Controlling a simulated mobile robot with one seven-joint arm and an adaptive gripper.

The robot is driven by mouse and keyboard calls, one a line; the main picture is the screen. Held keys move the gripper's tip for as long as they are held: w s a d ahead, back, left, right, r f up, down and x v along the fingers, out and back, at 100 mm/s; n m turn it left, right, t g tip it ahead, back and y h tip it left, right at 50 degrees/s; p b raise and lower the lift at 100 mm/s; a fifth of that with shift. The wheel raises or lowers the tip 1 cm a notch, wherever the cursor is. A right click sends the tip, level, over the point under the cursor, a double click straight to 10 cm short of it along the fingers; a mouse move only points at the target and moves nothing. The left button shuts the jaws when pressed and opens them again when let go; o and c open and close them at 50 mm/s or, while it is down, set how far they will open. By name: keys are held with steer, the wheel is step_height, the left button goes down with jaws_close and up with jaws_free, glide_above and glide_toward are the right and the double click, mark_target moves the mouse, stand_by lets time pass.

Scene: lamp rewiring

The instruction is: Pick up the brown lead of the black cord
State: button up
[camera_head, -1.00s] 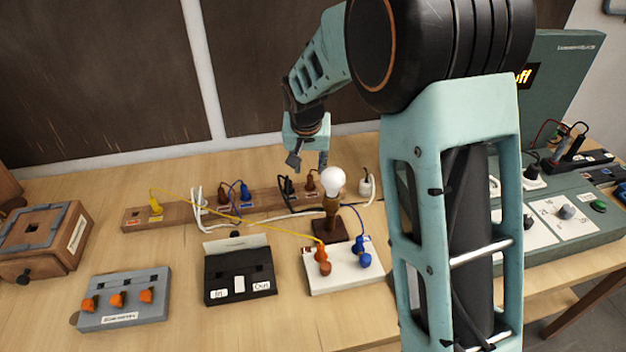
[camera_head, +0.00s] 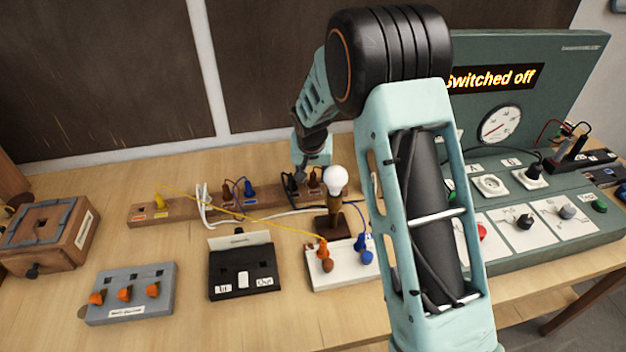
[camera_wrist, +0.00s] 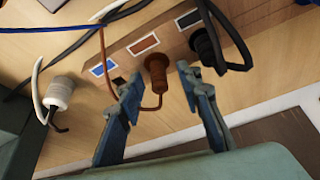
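In the wrist view a brown plug (camera_wrist: 157,75) with a thin brown wire stands in the wooden rail (camera_wrist: 150,33). The wire loops below the plug, then runs up towards a black cord (camera_wrist: 112,12). My gripper (camera_wrist: 158,80) is open, with one fingertip on each side of the brown plug. I cannot tell whether either fingertip touches it. In the head view my gripper (camera_head: 307,182) is low over the rail, behind the bulb, and its fingertips are hard to make out. The brown plug (camera_head: 314,177) shows there too.
A black plug (camera_wrist: 204,45) with a thick wire stands close by the right finger. A white plug (camera_wrist: 58,94) lies to the left. In the head view the lit-white bulb (camera_head: 336,181) stands just in front of my gripper. Other plugs and wires crowd the rail.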

jaws_close()
